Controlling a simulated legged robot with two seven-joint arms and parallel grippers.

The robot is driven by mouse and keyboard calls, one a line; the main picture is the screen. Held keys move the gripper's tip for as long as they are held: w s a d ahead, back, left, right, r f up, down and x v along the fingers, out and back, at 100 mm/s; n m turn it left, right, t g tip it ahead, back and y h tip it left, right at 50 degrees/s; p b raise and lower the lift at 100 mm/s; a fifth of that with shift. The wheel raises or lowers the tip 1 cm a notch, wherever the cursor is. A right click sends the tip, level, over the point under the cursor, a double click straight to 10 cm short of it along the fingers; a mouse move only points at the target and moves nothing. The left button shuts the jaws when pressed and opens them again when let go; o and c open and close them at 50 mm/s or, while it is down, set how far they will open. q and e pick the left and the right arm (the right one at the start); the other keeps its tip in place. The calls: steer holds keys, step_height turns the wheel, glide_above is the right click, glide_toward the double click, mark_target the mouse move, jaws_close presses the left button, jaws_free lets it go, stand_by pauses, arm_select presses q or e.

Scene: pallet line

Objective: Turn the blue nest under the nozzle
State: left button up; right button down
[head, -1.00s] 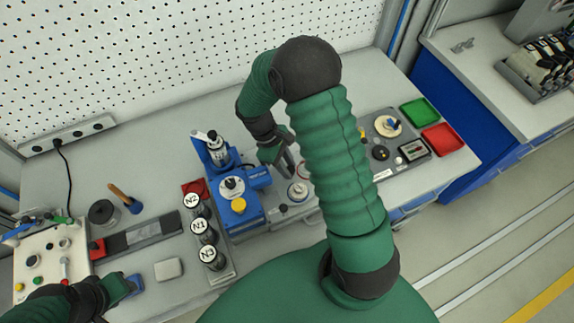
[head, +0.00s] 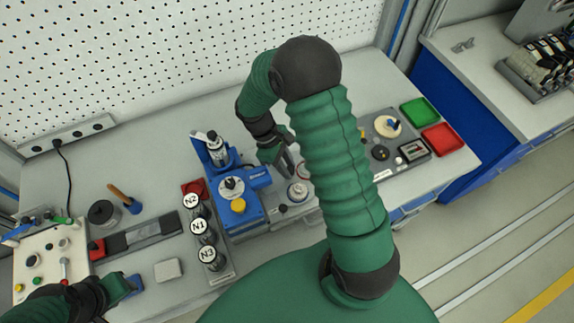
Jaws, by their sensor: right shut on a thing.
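A blue machine (head: 220,152) stands upright near the middle of the table, with a nozzle-like silver and black head (head: 212,142) at its top. In front of it is a blue block with a pale round disc and a yellow disc, which looks like the blue nest (head: 246,218). My right gripper (head: 287,166) is just right of this machine, low over the table. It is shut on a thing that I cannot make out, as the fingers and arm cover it.
Black cylinders marked N1 (head: 199,227), N2 and N3 stand left of the machine. Round fixtures (head: 297,191) lie right of it, partly behind my right arm. Green (head: 419,112) and red (head: 443,138) trays are at the right. A pegboard wall (head: 150,60) closes the back.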

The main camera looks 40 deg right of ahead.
steer(key=shift+s+d+m, duration=0.15)
steer(key=shift+m, duration=0.25)
stand_by(0.5)
steer(key=shift+d+m+g+y+p, duration=0.1)
steer(key=shift+m+g+y+p, duration=0.2)
steer(key=shift+m+y+p, duration=0.8)
steer(key=shift+d+m+y+p, duration=0.1)
steer(key=shift+m+y+p, duration=0.35)
steer(key=shift+m, duration=1.95)
steer(key=shift+s+f+m+t+y+p, duration=0.1)
steer(key=shift+m+t+y+p, duration=0.3)
steer(key=shift+m, duration=0.95)
steer(key=shift+s+m+t+y, duration=0.1)
steer(key=shift+m+y, duration=0.45)
steer(key=shift+m, duration=0.8)
steer(key=shift+d+m+t+y, duration=0.1)
steer(key=shift+m+t+y, duration=0.4)
steer(key=shift+m, duration=1.3)
steer(key=shift+m+p, duration=0.3)
steer(key=shift+m, duration=0.3)
steer(key=c, duration=1.4)
jaws_free()
steer(key=shift+c, duration=0.2)
steer(key=shift+o, duration=1.5)
